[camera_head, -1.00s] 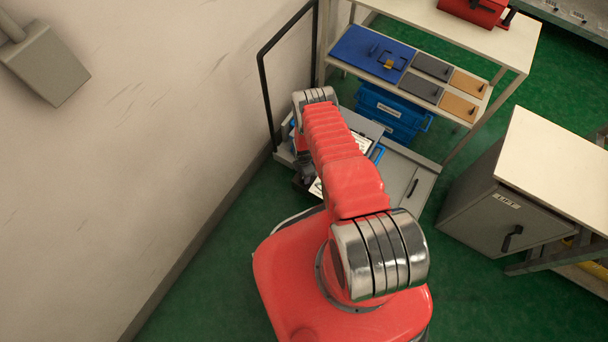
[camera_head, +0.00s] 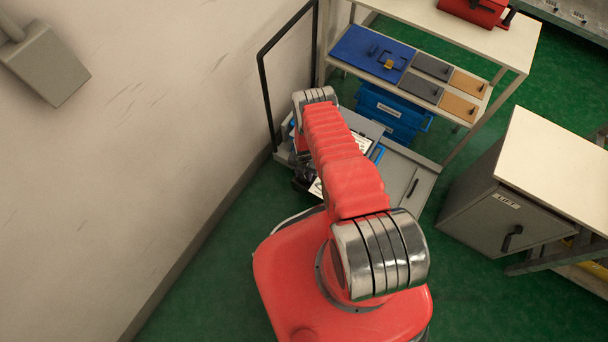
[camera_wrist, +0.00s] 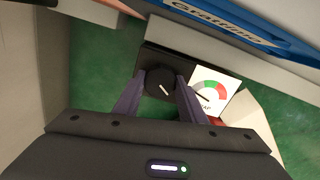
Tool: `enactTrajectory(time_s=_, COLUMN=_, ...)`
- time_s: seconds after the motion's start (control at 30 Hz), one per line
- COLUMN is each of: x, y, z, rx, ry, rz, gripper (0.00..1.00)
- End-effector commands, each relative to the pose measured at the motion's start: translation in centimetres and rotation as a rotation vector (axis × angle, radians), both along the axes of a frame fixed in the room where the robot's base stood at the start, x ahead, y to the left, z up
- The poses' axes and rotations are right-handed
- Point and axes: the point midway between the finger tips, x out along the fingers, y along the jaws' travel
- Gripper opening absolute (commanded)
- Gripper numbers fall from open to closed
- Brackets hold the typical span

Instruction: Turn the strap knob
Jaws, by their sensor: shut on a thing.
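The strap knob (camera_wrist: 160,82) is a round black dial with a pale pointer line, in the wrist view. The line slants down to the right. Beside it on the right is a white dial card (camera_wrist: 209,91) with a green and red arc and a needle; its lettering is partly hidden. My gripper (camera_wrist: 160,90) has its two dark purple fingers on either side of the knob and is shut on it. In the head view my red arm covers the knob and most of the gripper.
In the head view, blue crates (camera_head: 392,112) stand under a shelf unit (camera_head: 455,30), and a grey LIFT cabinet (camera_head: 500,215) stands at right. A wall (camera_head: 130,150) is at left.

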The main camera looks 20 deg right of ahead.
Motion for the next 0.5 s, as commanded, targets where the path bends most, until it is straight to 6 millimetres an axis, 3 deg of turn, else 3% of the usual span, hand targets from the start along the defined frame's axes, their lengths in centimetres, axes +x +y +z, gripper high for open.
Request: enactTrajectory(time_s=0.5, x=0.13, y=-0.01, z=0.05, rx=-0.001, ry=-0.002, rz=0.034, gripper=0.15)
